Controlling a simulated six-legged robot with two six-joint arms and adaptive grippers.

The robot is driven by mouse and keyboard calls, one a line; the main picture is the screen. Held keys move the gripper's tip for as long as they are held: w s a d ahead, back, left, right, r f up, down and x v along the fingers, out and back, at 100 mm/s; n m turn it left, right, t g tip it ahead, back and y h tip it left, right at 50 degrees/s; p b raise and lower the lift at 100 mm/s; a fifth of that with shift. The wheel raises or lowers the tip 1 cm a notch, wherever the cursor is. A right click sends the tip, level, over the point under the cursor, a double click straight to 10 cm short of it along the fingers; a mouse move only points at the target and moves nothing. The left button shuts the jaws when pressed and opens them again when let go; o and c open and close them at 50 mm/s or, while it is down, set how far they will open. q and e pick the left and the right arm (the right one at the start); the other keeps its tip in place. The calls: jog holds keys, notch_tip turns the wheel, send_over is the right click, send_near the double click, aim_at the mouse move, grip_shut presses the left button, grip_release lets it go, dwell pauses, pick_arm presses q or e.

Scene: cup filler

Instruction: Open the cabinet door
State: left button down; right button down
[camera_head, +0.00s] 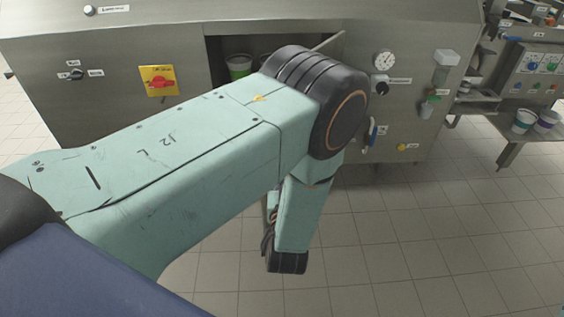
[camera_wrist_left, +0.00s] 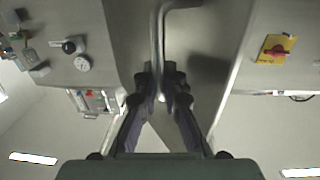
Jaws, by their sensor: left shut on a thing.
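A thin metal edge (camera_head: 328,41), apparently the top of the door, juts outward at the right of the opening, so the door looks partly open. My left arm hides most of the door. In the left wrist view, my left gripper (camera_wrist_left: 162,84) is shut on the bar-shaped door handle (camera_wrist_left: 157,40), one finger on each side of it. In the head view the left gripper is hidden behind its arm. My right gripper is not in view.
A red switch on a yellow plate (camera_head: 159,81) is left of the opening. A side table holds buckets (camera_head: 524,120). The tiled floor (camera_head: 430,240) in front is clear.

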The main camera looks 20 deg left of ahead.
pick_arm(q)
jog(key=shift+d+r, duration=0.15)
dwell(0.3)
jog(key=c, duration=1.4)
grip_release()
jog(key=shift+c, duration=0.2)
jog(key=shift+s, duration=0.1)
